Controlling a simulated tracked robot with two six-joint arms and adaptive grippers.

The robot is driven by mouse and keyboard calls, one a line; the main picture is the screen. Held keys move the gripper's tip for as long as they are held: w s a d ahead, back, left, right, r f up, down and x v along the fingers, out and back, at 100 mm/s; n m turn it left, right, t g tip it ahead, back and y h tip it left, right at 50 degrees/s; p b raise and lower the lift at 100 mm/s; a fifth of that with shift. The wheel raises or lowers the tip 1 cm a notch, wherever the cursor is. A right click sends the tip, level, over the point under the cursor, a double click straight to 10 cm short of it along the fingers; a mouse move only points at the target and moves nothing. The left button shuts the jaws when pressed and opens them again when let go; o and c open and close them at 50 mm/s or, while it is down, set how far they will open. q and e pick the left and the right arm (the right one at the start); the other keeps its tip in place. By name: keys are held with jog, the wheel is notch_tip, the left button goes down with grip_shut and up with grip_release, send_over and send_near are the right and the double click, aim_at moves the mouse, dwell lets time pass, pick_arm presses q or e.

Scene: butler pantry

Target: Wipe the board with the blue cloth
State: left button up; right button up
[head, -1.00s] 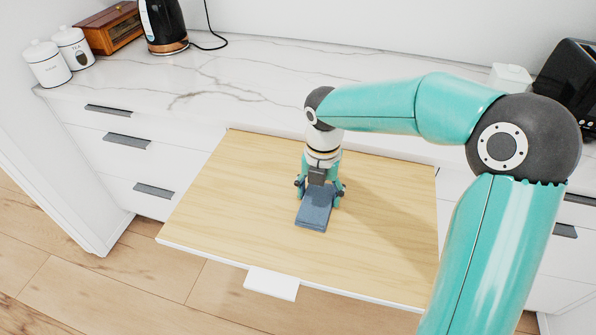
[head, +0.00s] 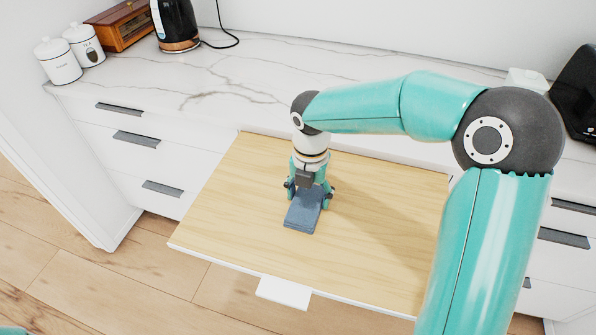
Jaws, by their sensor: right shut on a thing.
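The light wooden board (head: 240,200) is a pull-out surface below the marble counter. The blue cloth (head: 302,215) is a folded pad lying flat on the board, a little left of its middle. My right gripper (head: 308,192) points down from above and is shut on the back part of the cloth; its front part sticks out toward me. The fingertips are partly hidden by the gripper body. My left gripper is not in view.
The marble counter (head: 270,85) runs behind the board. Two white canisters (head: 58,62), a wooden box (head: 122,27) and a black kettle (head: 175,25) stand at the back left. A black appliance (head: 578,95) is at the far right. Most of the board is clear.

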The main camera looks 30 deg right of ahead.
jog(key=shift+w+a+r, duration=0.15)
jog(key=shift+w+a, duration=0.05)
jog(key=shift+a, duration=0.05)
notch_tip(320, 180, up, 4)
jog(key=p, duration=0.2)
jog(key=shift+s+f+p, duration=0.15)
jog(key=shift+f+p, duration=0.1)
jog(key=shift+p, duration=0.15)
jog(key=shift+w+r+p, duration=0.2)
jog(key=shift+r+p, duration=0.8)
jog(key=shift+r, duration=0.05)
jog(key=shift+r+p, duration=1)
jog(key=shift+r, duration=0.15)
jog(key=shift+s, duration=0.1)
